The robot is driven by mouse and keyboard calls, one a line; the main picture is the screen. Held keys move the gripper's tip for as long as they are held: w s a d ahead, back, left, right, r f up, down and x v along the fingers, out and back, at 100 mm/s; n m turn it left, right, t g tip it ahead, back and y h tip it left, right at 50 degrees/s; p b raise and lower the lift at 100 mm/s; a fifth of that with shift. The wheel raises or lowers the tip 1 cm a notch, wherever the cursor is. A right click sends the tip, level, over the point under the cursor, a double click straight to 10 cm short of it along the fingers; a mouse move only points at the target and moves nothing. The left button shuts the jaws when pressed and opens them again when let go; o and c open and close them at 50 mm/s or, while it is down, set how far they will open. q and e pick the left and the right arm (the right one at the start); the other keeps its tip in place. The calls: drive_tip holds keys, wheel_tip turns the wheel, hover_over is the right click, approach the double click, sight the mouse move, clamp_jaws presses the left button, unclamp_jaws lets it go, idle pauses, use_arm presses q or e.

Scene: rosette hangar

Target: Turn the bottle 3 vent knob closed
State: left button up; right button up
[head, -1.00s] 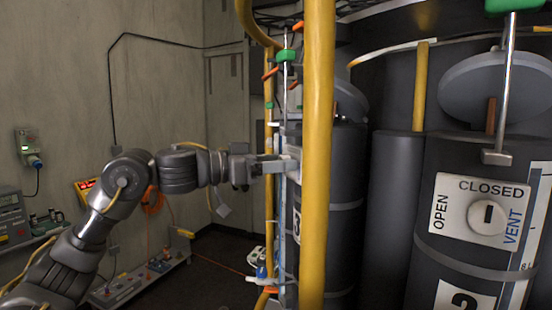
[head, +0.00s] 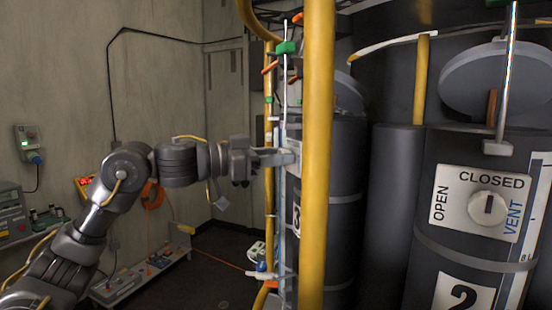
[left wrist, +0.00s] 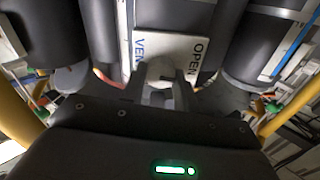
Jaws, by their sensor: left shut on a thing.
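Bottle 3 (head: 342,200) is the dark cylinder partly behind the yellow post in the head view; only part of its number shows. Its white vent plate (left wrist: 203,46), with the words OPEN and part of VENT, shows in the left wrist view. My left gripper (head: 283,157) reaches in from the left to this plate. In the left wrist view its fingers (left wrist: 162,84) are shut on the pale vent knob (left wrist: 165,68). The fingers hide most of the knob, so I cannot tell where its mark points. My right gripper is not in view.
A yellow post (head: 317,150) stands upright just right of my left gripper. Bottle 2 (head: 400,270), with its own vent knob (head: 487,208), stands at the right. A low equipment rack (head: 140,280) lies on the floor at the left. Thin rods and hoses run near the gripper.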

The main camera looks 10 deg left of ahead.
use_arm(q)
drive_tip(key=shift+s+d+f+m+b, duration=0.1)
drive_tip(key=shift+m+b, duration=1.3)
drive_tip(key=shift+m, duration=2.65)
drive_tip(key=shift+s+f+m+b, duration=0.1)
drive_tip(key=shift+m+b, duration=1.3)
drive_tip(key=shift+m, duration=2.65)
drive_tip(key=o, duration=1)
drive_tip(key=b+v, duration=0.4)
drive_tip(key=v, duration=0.6)
drive_tip(key=shift+s+a+b, duration=0.2)
drive_tip(key=shift+a+b, duration=0.15)
drive_tip(key=shift+b, duration=0.05)
